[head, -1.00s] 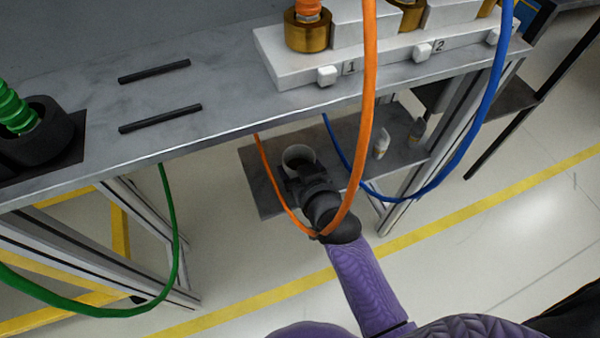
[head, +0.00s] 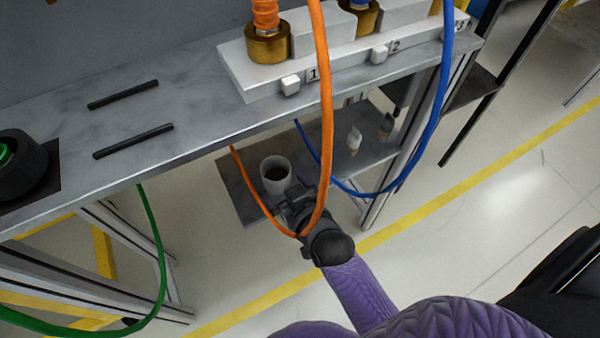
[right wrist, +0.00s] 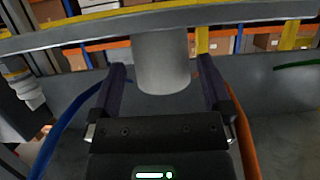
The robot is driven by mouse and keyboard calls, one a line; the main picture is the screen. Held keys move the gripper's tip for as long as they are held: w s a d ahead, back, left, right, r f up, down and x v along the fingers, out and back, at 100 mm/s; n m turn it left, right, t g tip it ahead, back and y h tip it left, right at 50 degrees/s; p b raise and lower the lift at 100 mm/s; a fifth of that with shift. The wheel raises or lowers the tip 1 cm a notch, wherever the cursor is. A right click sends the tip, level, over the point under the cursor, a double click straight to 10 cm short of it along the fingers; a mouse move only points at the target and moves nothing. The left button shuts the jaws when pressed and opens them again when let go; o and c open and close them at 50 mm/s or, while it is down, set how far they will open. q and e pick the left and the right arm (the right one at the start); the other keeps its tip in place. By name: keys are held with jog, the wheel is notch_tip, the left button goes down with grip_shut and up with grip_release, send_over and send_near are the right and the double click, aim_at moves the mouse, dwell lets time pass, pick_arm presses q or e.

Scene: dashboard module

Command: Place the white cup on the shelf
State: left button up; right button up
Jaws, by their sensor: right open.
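The white cup (head: 275,182) stands upright on the grey lower shelf (head: 236,192), under the worktop, with something dark inside it. My right gripper (head: 291,193) is just in front of the cup, at its near right side. In the right wrist view the cup (right wrist: 163,65) shows ahead, between the lines of the two open fingers (right wrist: 164,82), with a gap on each side. The fingers hold nothing. My left gripper is not in view.
An orange hose (head: 322,110) hangs in front of my right gripper, and a blue hose (head: 433,120) loops to its right. The worktop (head: 200,95) overhangs the shelf. Small pale objects (head: 354,138) stand right of the cup.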

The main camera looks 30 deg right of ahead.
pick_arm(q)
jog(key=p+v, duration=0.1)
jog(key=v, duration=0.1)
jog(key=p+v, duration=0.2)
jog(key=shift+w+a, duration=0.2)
pick_arm(e)
jog(key=v, duration=0.8)
jog(key=shift+w, duration=0.1)
dwell(0.4)
